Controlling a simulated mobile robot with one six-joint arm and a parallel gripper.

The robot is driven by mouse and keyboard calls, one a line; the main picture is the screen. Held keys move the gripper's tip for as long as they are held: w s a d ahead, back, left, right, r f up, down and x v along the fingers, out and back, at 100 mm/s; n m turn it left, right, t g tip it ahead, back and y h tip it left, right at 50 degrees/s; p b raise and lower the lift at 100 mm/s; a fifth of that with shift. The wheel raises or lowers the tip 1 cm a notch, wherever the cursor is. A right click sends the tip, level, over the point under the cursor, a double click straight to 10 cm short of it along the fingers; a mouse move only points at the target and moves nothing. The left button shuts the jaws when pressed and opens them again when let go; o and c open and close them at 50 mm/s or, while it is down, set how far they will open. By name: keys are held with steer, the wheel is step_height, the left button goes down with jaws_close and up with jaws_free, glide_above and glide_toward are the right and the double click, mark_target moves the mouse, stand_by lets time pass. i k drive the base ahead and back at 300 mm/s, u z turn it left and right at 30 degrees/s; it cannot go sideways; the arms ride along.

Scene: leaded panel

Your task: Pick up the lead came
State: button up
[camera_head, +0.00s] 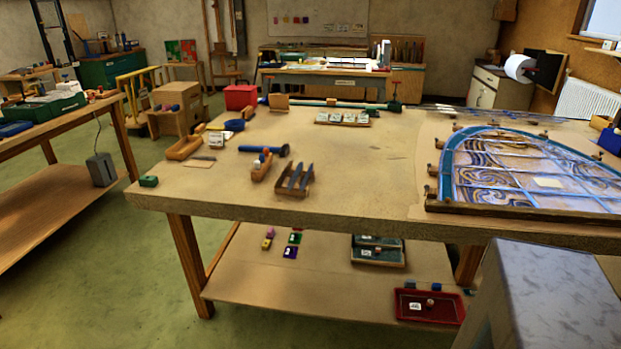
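Long thin grey strips (500,113) lie at the back right of the main workbench (370,180), behind the leaded panel; they look like lead came, but they are too small to be sure. The leaded panel (535,170) lies flat at the right of the bench, with a blue-grey arched border and swirled glass. Small blocks or pins stand around its edge. My gripper is not in view, so its hold cannot be seen.
A blue-handled hammer (265,150), a wooden holder with dark tools (294,181) and a small green box (148,181) are on the bench's left half. The bench's middle is clear. A red tray (430,307) sits on the lower shelf. Green floor lies open at left.

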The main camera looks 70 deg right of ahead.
mark_target(309, 172)
steer(key=z, duration=0.05)
steer(key=i, duration=2.25)
steer(key=u, duration=0.55)
steer(key=k, duration=0.15)
steer(key=z, duration=2.6)
